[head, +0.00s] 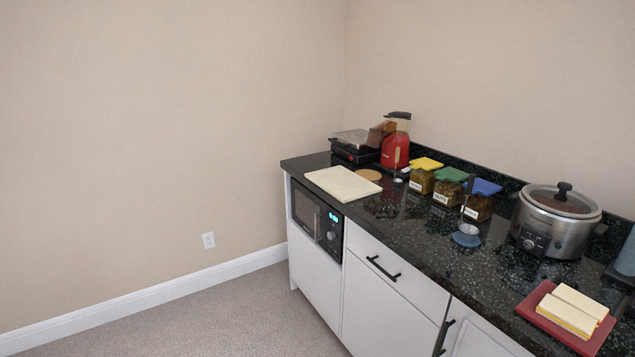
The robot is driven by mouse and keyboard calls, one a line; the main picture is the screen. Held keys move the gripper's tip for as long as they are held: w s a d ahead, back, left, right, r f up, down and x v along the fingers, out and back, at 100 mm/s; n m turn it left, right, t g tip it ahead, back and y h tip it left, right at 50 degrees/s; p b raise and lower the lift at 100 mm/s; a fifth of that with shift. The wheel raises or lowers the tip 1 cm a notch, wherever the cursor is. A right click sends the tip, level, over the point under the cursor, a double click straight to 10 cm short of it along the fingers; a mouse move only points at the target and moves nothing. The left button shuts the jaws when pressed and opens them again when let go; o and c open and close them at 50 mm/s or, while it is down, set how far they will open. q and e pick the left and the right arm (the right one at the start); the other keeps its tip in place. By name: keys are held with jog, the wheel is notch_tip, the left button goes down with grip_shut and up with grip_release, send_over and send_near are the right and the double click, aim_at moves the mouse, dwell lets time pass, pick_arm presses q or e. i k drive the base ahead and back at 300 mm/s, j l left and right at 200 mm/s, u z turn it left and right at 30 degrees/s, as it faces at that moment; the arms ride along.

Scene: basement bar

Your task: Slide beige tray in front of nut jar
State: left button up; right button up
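The beige tray (343,183) is a flat, pale rectangle lying on the left end of the dark speckled counter, near its front edge and above the microwave. Three jars with labels stand in a row towards the back of the counter, to the right of the tray: one with a yellow lid (424,176), one with a green lid (448,188) and one with a blue lid (481,201). The green-lidded jar's label seems to read as nuts, but the print is small. The tray is apart from the jars. Neither of my grippers is in view.
A brown round mat (369,174) lies behind the tray. A ladle on a blue rest (466,236) stands before the blue-lidded jar. A slow cooker (556,222) and a red tray (562,323) are farther right. Bare counter (405,217) lies between tray and blue rest.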

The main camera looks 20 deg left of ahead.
aim_at(347, 185)
jog(key=j+u, duration=0.3)
jog(key=j, duration=0.65)
jog(key=i+u, duration=0.15)
jog(key=u, duration=0.3)
jog(key=i+l+u, duration=0.1)
jog(key=u, duration=0.35)
jog(key=i+l+u, duration=0.1)
jog(key=u, duration=0.35)
jog(key=i+l+u, duration=0.35)
jog(key=i+l, duration=0.25)
jog(key=l, duration=0.3)
jog(key=i+l, duration=0.35)
jog(key=l, duration=0.25)
